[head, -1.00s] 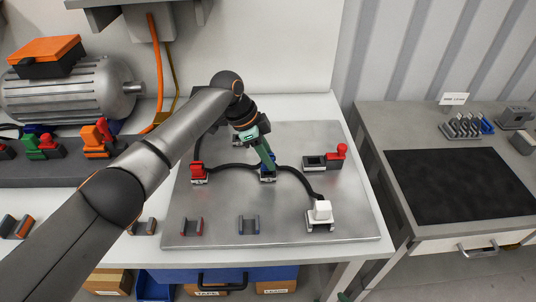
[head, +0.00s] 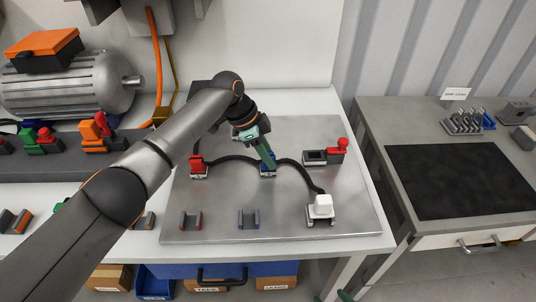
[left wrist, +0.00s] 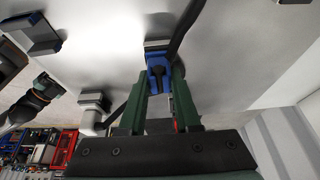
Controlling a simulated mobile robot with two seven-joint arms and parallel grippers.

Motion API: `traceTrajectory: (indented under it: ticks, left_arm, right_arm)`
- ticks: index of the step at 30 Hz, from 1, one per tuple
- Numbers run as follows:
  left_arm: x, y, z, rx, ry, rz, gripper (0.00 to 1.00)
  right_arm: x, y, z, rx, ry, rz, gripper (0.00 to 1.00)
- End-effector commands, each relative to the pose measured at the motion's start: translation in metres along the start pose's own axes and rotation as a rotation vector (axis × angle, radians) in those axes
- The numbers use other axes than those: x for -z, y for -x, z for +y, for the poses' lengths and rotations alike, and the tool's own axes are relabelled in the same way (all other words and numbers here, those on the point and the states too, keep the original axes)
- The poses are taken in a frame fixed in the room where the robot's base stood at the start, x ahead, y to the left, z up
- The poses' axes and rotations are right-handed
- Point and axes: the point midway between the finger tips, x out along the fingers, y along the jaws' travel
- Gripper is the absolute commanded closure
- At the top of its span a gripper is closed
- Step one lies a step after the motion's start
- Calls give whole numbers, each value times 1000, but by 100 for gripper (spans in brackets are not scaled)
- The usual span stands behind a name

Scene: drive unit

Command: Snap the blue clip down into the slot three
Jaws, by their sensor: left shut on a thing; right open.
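The blue clip (head: 268,172) is at the middle of the black cable on the metal plate (head: 215,212). My left gripper (head: 266,157) reaches down from above and is shut on it. In the left wrist view the blue clip (left wrist: 158,66) sits between the green fingers, against a light holder at the plate. The cable runs past it. I cannot tell whether the clip is fully seated, and no slot number is readable. My right gripper (head: 331,298) shows only as two green tips, apart, at the bottom edge of the head view.
A red clip (head: 198,166) holds the cable on the left, a white clip (head: 320,206) at front right. A red-knobbed part (head: 341,146) stands at back right. A red bracket (head: 191,220) and a blue bracket (head: 248,219) stand empty in front. Bare plate lies between them.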

Motion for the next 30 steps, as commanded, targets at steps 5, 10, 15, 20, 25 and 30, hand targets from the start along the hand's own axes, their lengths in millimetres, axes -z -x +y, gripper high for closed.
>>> traceTrajectory:
  ticks: [5,10,15,20,25,30]
  left_arm:
    - [-2,-4,1,-2,1,0,66]
    - [-1,-4,1,-2,1,0,47]
    - [-1,-3,0,-1,0,0,34]
    - [-1,-3,0,-1,0,0,34]
    - [-1,7,0,1,-1,2,34]
    - [-1,38,-1,4,-1,1,34]
  right_arm:
    - [-1,-1,0,0,0,0,34]
    - [-1,-1,0,0,0,0,34]
    - [-1,-1,0,0,0,0,34]
    - [-1,-1,0,0,0,0,34]
    - [-1,-1,0,0,0,0,34]
    - [-2,-2,0,0,0,0,34]
